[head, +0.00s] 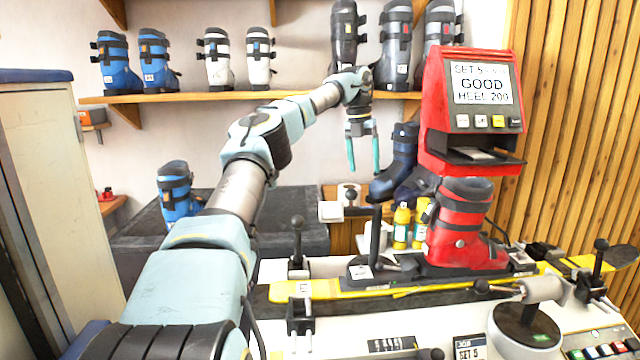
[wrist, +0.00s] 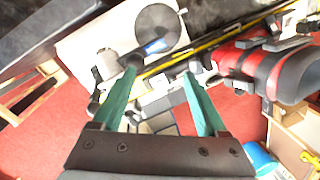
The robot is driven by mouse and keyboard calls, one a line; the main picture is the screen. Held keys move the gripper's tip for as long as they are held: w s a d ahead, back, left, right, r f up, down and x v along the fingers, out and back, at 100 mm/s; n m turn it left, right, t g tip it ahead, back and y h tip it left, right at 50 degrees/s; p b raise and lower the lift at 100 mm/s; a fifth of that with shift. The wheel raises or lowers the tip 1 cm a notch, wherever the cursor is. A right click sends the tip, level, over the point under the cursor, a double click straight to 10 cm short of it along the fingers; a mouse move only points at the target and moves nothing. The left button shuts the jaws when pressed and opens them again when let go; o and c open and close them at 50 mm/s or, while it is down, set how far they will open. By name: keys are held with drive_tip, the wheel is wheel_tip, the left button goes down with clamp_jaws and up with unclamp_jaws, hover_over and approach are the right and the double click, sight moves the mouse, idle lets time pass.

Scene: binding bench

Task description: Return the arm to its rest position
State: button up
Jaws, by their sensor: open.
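My arm reaches from the lower left of the head view up toward the shelf. My gripper (head: 363,155) hangs at its end with two teal fingers pointing down, apart and with nothing between them. It is in the air above the back of the bench, left of the red testing machine (head: 433,120). In the wrist view the teal fingers of my gripper (wrist: 163,75) are spread and empty. A red and grey ski boot (head: 462,225) stands upright on the bench over a yellow ski (head: 310,290). The boot also shows at the right of the wrist view (wrist: 265,68).
The wall shelf (head: 190,96) holds blue, white and dark boots close behind my gripper. A blue boot (head: 177,195) stands on a dark surface at left. Yellow bottles (head: 402,227) and a dark blue boot (head: 402,160) are near the machine. A pale cabinet (head: 55,200) stands at far left.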

drive_tip(key=s+d+r+n+t, duration=0.1)
drive_tip(key=s+d+n+t, duration=0.1)
drive_tip(key=s+d, duration=0.55)
drive_tip(key=s+f+n+y+b, duration=0.2)
drive_tip(key=s+f+n, duration=0.45)
drive_tip(key=s, duration=0.25)
drive_tip(key=s+a+f+n+b, duration=0.1)
drive_tip(key=s+a+f+n, duration=0.2)
drive_tip(key=s+a+n, duration=0.3)
drive_tip(key=s+a+f+n+b, duration=0.1)
drive_tip(key=s+a+f+n, duration=0.3)
drive_tip(key=a+n, duration=1.1)
drive_tip(key=s+a+f+n+b, duration=0.1)
drive_tip(key=s+a+f+n, duration=0.2)
drive_tip(key=s+a+n, duration=0.5)
drive_tip(key=a+n, duration=0.3)
drive_tip(key=shift+s+a+f+h, duration=0.15)
drive_tip(key=shift+a+f+h, duration=0.15)
drive_tip(key=shift+f, duration=0.1)
